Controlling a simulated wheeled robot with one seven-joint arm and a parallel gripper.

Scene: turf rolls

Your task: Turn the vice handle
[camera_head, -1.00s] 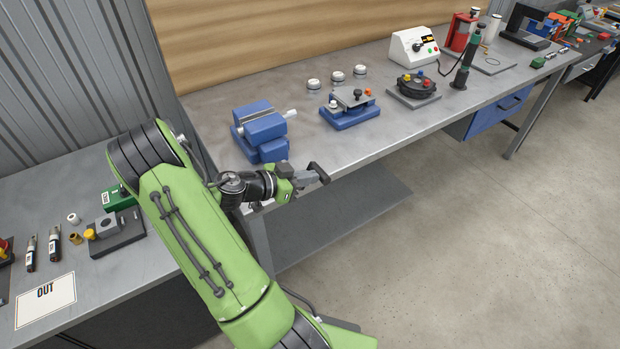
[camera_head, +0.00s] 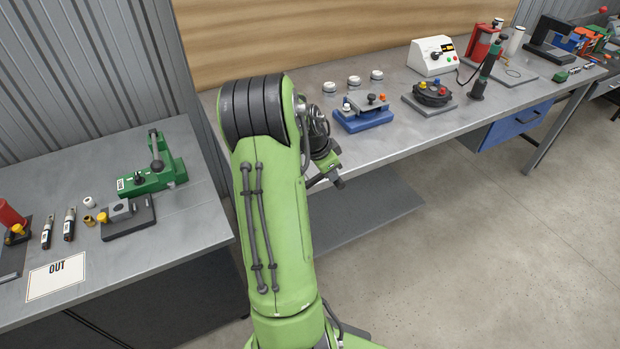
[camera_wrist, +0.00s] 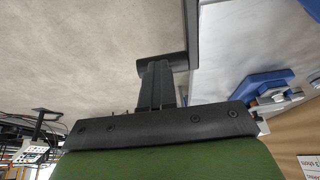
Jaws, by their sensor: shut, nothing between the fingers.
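My gripper (camera_head: 332,182) is beside the workbench's front edge, pointing to the lower right. In the wrist view my gripper (camera_wrist: 160,75) has its dark fingers together with nothing held, over the grey floor beside the bench edge. A blue object with grey metal parts (camera_wrist: 262,85) shows at the right of the wrist view; I cannot tell whether it is the vice.
The workbench (camera_head: 400,140) bears a blue-based fixture (camera_head: 362,118), a dark round fixture (camera_head: 431,94) and a white control box (camera_head: 431,56). A left table (camera_head: 190,225) bears a green clamp (camera_head: 152,176) and small parts. Open floor (camera_head: 500,250) lies in front of the workbench.

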